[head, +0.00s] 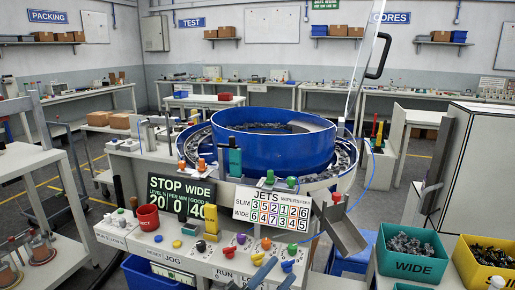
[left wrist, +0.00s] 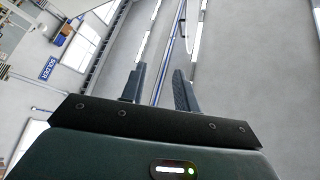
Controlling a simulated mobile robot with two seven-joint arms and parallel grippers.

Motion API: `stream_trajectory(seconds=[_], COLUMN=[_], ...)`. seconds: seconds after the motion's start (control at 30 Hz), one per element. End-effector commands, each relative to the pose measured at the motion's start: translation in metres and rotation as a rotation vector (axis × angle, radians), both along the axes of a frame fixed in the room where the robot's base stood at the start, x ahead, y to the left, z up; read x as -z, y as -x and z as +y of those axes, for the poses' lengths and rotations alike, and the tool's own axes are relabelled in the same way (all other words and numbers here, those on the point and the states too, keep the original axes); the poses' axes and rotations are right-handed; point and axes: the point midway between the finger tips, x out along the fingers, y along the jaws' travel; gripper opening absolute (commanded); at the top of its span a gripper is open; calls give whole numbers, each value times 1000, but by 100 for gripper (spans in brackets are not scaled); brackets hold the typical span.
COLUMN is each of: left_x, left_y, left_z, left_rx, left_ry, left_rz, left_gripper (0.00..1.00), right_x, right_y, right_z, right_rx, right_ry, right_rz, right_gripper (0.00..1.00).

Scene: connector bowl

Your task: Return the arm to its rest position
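My left gripper (head: 275,274) shows at the bottom edge of the head view as two blue-grey fingertips in front of the control panel. In the left wrist view my left gripper (left wrist: 159,88) has its two dark fingers apart, with nothing between them. Behind the fingers that view shows only distant walls, lights and a tilted room, no object close by. The rest of the left arm is out of the head view. My right gripper is in neither view.
A blue bowl feeder (head: 270,145) stands behind the control panel (head: 150,245) with its coloured knobs. A metal chute (head: 343,232) slopes down at its right. A green WIDE bin (head: 411,265) and a yellow bin (head: 480,268) hold small parts at the right.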

Motion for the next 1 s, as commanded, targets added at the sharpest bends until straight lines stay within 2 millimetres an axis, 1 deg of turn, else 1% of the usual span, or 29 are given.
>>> stream_trajectory(seconds=[0.03, 0.07, 0.1, 0.13, 0.17, 0.2, 0.27, 0.3, 0.4, 0.5, 0.6, 0.67, 1.0], left_x=[29, 47, 70, 88, 106, 128, 159, 176, 209, 229, 238, 240, 240], left_y=[3, 6, 11, 18, 25, 38, 59, 74, 111, 139, 153, 156, 156], left_z=[23, 37, 54, 67, 80, 96, 117, 130, 153, 167, 174, 175, 175], left_rx=[-71, -113, -166, -203, -239, -284, -343, -376, -440, -480, -499, -502, -502], left_ry=[33, 49, 70, 83, 94, 106, 120, 128, 139, 143, 145, 145, 145], left_rz=[155, 244, 362, 449, 534, 643, 794, 883, 1070, 1191, 1254, 1266, 1266], left_gripper=[31, 31, 31, 31, 31, 31, 31, 31, 31, 31, 31, 31, 31], right_x=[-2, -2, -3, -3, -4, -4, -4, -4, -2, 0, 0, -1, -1], right_y=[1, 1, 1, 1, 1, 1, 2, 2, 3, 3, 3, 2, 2], right_z=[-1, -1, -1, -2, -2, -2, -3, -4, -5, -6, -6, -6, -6], right_rx=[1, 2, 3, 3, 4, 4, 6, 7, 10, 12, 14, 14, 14], right_ry=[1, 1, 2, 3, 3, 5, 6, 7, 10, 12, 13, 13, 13], right_rz=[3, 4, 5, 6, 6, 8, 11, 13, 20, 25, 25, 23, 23], right_gripper=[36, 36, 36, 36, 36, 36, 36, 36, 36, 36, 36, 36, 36])
